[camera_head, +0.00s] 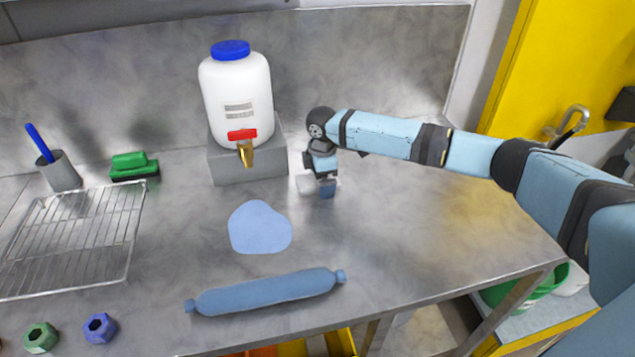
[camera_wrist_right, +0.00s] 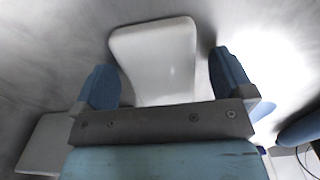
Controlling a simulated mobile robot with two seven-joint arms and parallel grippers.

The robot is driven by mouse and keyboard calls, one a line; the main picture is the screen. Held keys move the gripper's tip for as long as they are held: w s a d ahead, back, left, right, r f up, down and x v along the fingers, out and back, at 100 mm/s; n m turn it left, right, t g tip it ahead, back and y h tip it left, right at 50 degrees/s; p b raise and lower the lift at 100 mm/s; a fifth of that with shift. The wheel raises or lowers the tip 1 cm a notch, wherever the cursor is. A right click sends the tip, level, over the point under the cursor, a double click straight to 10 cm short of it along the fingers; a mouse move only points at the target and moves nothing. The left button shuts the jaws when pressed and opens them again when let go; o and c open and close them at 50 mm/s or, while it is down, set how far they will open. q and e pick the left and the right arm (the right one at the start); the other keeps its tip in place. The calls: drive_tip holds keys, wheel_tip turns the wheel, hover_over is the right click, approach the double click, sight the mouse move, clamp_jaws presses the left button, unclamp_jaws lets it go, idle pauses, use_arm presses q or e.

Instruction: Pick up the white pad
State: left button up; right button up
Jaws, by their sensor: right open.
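The white pad (camera_head: 304,184) is on the steel bench, just right of the grey block under the white container. My right gripper (camera_head: 327,187) is down at the pad and partly hides it in the head view. In the right wrist view the pad (camera_wrist_right: 155,60) shows whole at its far end, between the two blue fingers of my right gripper (camera_wrist_right: 165,78). The fingers are apart, with a gap visible on each side of the pad. The near end of the pad is hidden behind the gripper body. My left gripper is in neither view.
The white container (camera_head: 236,95) with a red-handled tap stands on a grey block (camera_head: 250,168) left of the gripper. A blue patch (camera_head: 259,228) and a blue roll (camera_head: 265,293) lie in front. A wire rack (camera_head: 75,235) is left. The bench right of the gripper is clear.

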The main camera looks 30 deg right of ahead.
drive_tip(key=c, duration=1)
